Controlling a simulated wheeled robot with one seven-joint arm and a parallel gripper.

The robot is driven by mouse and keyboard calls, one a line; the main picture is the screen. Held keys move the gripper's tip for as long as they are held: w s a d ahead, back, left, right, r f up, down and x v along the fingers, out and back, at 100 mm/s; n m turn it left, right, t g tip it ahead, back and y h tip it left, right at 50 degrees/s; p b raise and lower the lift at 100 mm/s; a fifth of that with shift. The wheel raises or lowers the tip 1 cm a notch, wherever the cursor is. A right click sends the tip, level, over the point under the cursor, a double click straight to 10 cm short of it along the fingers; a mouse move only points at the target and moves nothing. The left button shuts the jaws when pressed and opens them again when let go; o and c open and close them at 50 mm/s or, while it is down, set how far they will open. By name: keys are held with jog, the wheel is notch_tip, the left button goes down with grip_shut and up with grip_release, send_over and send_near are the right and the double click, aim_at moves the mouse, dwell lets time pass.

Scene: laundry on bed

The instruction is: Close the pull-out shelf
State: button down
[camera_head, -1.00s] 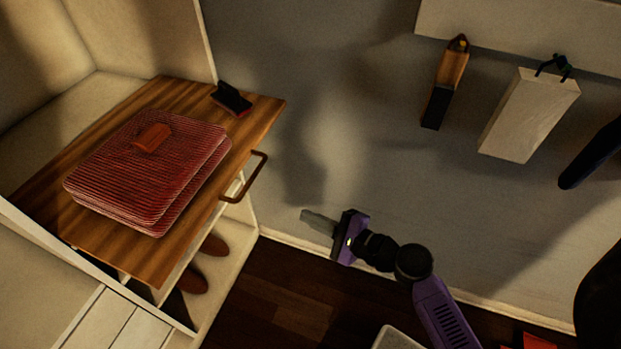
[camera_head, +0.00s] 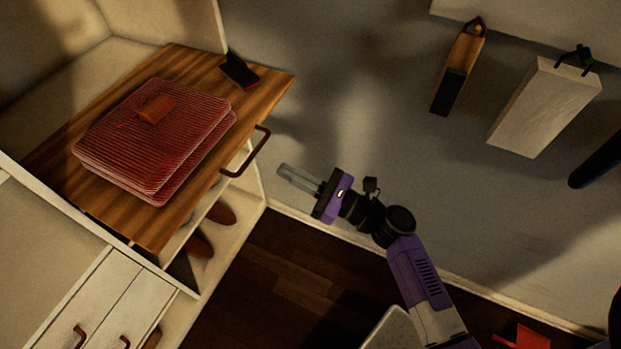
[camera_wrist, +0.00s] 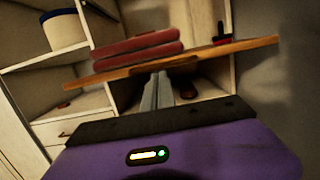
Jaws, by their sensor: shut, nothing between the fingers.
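The wooden pull-out shelf (camera_head: 262,92) sticks out of the white cabinet at the left of the head view. A brown bar handle (camera_head: 262,150) is on its front edge. A folded red striped cloth stack (camera_head: 190,150) and a small dark red-edged object (camera_head: 240,72) lie on it. My gripper (camera_head: 282,170) is shut and empty, just right of the handle and apart from it, fingers pointing at the shelf front. In the wrist view the fingers (camera_wrist: 158,90) point at the front edge of the shelf (camera_wrist: 225,54), which crosses just above them.
Brown shoes (camera_head: 220,213) sit in the compartment under the shelf. White drawers (camera_head: 100,310) are at lower left. Bags (camera_head: 545,105) hang on the wall at right. Dark floor (camera_head: 290,280) is open before the cabinet. A basket (camera_wrist: 64,30) stands on an upper shelf.

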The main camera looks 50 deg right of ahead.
jog(key=p+x, duration=0.1)
jog(key=x, duration=0.4)
jog(key=shift+w+a, duration=0.2)
jog(key=shift+w, duration=0.15)
jog(key=f+b+x, duration=0.1)
jog(key=b+x, duration=0.2)
jog(key=x, duration=0.4)
jog(key=f+b+x, duration=0.2)
jog(key=x, duration=0.6)
jog(key=f+b+x, duration=0.1)
jog(key=b+x, duration=0.2)
jog(key=x, duration=0.5)
jog(key=shift+w+a+f+b, duration=0.3)
jog(key=shift+w+f, duration=0.05)
jog(key=shift+f, duration=0.05)
jog(key=shift+w+a+r, duration=0.1)
jog(key=shift+w+a, duration=0.05)
jog(key=shift+w, duration=0.35)
jog(key=shift+w+r, duration=0.1)
jog(key=shift+r, duration=0.05)
jog(key=shift+a, duration=0.1)
